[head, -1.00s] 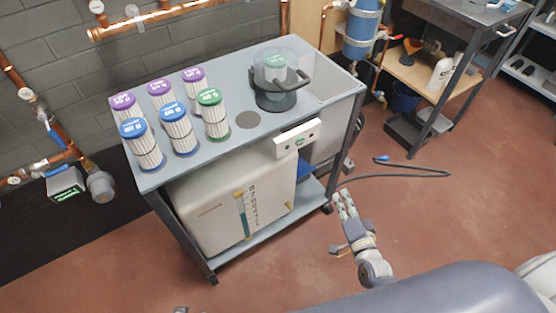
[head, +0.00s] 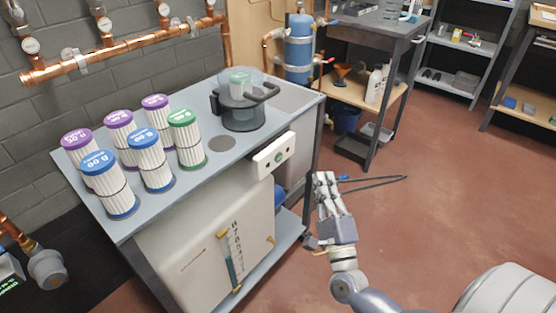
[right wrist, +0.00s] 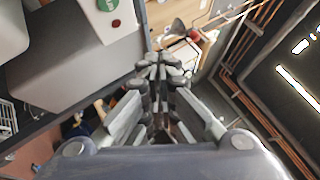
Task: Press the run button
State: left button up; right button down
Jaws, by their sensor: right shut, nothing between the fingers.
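A white control box (head: 273,156) is fixed to the front edge of the grey cart. It carries a small green button (head: 278,162) and a tiny red mark beside it. In the right wrist view, the white box (right wrist: 93,18) shows at the top left with a round green button (right wrist: 107,4) and a smaller red button (right wrist: 116,22). My right gripper (head: 325,176) is shut and empty. It is in front of the cart, to the right of the box and apart from it, with fingers pointing up. In the wrist view its fingertips (right wrist: 161,62) are together. My left gripper is not in view.
The cart top (head: 185,205) holds several white filter cartridges with coloured caps and a clear-lidded pot (head: 240,100). A white tank (head: 205,250) sits below. A black cable (head: 375,184) lies on the floor. A workbench (head: 375,38) stands behind. The floor at right is clear.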

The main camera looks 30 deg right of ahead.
aim_at(279, 157)
jog(key=shift+w, duration=0.1)
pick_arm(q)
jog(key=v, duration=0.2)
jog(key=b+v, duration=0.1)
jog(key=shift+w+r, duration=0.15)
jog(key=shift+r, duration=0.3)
pick_arm(e)
jog(key=w+a, duration=0.3)
jog(key=w, duration=0.5)
jog(key=shift+a, duration=0.25)
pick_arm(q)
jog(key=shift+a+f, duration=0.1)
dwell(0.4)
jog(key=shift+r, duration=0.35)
pick_arm(e)
jog(key=shift+w+a, duration=0.15)
jog(key=shift+w, duration=0.25)
